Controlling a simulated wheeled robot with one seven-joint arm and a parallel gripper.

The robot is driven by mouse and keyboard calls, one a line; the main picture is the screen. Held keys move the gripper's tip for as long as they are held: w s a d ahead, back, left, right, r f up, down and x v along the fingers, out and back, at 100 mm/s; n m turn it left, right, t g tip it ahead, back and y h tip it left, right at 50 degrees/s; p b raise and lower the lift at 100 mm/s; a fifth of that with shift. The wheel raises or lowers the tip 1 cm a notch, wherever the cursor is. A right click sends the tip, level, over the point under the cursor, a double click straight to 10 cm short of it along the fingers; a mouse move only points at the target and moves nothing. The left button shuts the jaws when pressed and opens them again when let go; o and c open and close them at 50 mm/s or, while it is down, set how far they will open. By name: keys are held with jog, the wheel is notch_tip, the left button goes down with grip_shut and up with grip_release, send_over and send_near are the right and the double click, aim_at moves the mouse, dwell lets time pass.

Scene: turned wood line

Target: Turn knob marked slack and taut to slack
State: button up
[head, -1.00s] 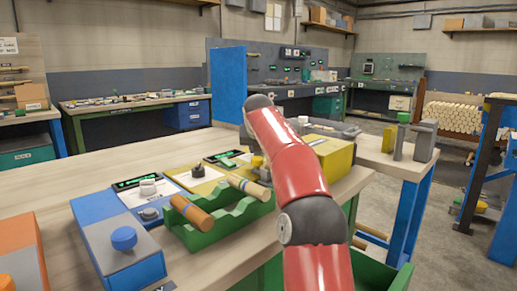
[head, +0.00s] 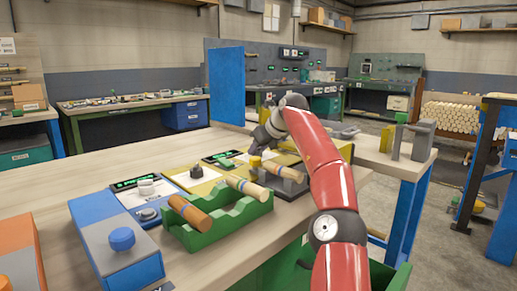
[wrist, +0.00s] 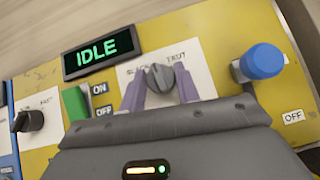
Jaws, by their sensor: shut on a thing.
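The dark grey knob (wrist: 161,79) sits on a white label with "SLACK" at its upper left and "TAUT" at its upper right in the wrist view. My gripper (wrist: 160,85) has its two purple fingers on either side of the knob, shut on it. I cannot tell for certain where the knob's pointer is set. In the head view my gripper reaches down to the yellow panel (head: 205,184) behind the green rack, and the knob is not clearly visible there.
A display (wrist: 103,52) reads "IDLE". A green switch (wrist: 75,104) marked ON and OFF and a black knob (wrist: 28,121) are to the left; a blue knob (wrist: 262,62) is to the right. A green rack (head: 222,217) holding wooden handles stands in front.

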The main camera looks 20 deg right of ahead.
dwell(0.5)
jog(key=o, duration=1)
jog(key=shift+s+r, duration=0.1)
jog(key=v, duration=0.7)
jog(key=shift+s+d+r, duration=0.2)
